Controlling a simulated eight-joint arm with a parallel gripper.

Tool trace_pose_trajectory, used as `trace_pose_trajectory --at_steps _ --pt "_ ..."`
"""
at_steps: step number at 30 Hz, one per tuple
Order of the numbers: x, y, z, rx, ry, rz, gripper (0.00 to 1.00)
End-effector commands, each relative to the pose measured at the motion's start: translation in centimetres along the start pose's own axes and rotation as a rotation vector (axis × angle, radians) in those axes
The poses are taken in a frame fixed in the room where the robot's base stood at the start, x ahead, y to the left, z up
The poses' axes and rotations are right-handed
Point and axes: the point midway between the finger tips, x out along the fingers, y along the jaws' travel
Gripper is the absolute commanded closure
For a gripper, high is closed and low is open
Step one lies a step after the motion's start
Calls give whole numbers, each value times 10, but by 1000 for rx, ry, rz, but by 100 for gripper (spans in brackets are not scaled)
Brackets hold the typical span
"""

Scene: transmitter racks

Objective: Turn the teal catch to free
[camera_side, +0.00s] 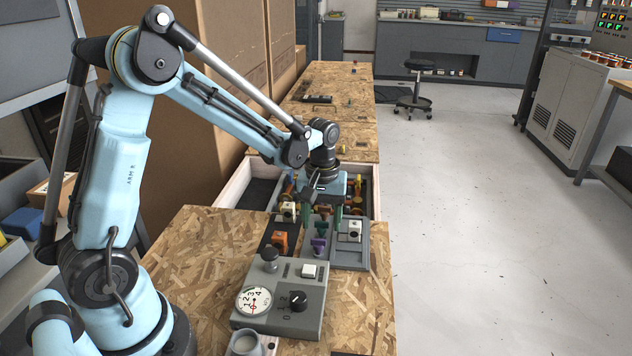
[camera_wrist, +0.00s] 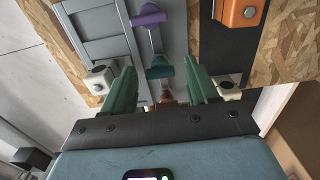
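The teal catch (camera_wrist: 160,69) shows in the wrist view as a T-shaped handle on a grey panel strip, its bar lying roughly across the picture. It also shows, small and partly covered, in the side view (camera_side: 321,227). My gripper (camera_wrist: 160,68) has two green fingers, spread apart. The catch appears between the fingertips in the wrist view, with a visible gap on both sides. In the side view my gripper (camera_side: 324,215) points down over the panel. I cannot tell the exact height of the fingertips over the catch.
A purple catch (camera_wrist: 148,15) lies beyond the teal one. A brown part (camera_wrist: 168,100) shows between the fingers. White blocks stand left (camera_wrist: 97,80) and right (camera_wrist: 228,88). An orange block (camera_side: 280,240) and a grey control box (camera_side: 281,295) stand nearer the side camera.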

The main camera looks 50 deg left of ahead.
Motion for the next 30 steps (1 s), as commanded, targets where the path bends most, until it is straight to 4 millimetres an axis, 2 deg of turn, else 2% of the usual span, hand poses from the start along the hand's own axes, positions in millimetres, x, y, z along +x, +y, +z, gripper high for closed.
trace_pose_trajectory --at_steps 8,13,30 --pt "0 0 0 1 1 0 40" --pt "-11 0 0 1 1 0 40" --pt "-102 0 0 1 0 0 40"
